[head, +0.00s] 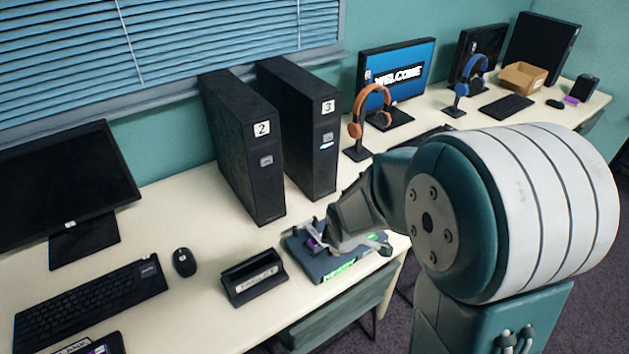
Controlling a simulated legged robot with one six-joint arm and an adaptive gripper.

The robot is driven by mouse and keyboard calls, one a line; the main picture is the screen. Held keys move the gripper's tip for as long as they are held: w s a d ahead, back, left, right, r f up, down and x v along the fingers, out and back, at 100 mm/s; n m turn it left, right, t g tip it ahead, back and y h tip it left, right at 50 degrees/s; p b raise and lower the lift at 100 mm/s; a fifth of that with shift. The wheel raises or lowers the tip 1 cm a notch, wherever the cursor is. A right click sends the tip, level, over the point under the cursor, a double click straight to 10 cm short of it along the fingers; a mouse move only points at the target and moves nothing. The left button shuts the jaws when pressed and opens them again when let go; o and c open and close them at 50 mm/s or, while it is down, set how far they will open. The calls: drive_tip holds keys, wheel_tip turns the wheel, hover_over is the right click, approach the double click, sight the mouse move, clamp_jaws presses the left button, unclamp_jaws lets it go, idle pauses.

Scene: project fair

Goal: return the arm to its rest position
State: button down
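My gripper (343,241) is low over a flat dark grey box (338,267) with a green label, near the front edge of the desk. Its fingers look spread apart, one towards the left and one towards the right. A small purple-marked dark item (315,243) shows beside the left finger, on or just above the box. I cannot tell whether the fingers touch it or the box. My arm reaches in from the right and hides part of the desk behind it.
The long desk (200,300) holds two black towers labelled 2 (245,150) and 3 (310,130) close behind the gripper. A black labelled holder (253,277) stands just left of the box. Orange headphones (356,125) on a stand are behind. A keyboard (90,303) and mouse (184,261) lie left.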

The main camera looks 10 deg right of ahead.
drive_tip(key=shift+d, duration=0.1)
drive_tip(key=s+r+m+t, duration=0.1)
drive_tip(key=s+r+m, duration=1.1)
drive_tip(key=s+r, duration=0.6)
drive_tip(key=shift+r+m, duration=0.4)
drive_tip(key=shift+r, duration=0.4)
idle(0.5)
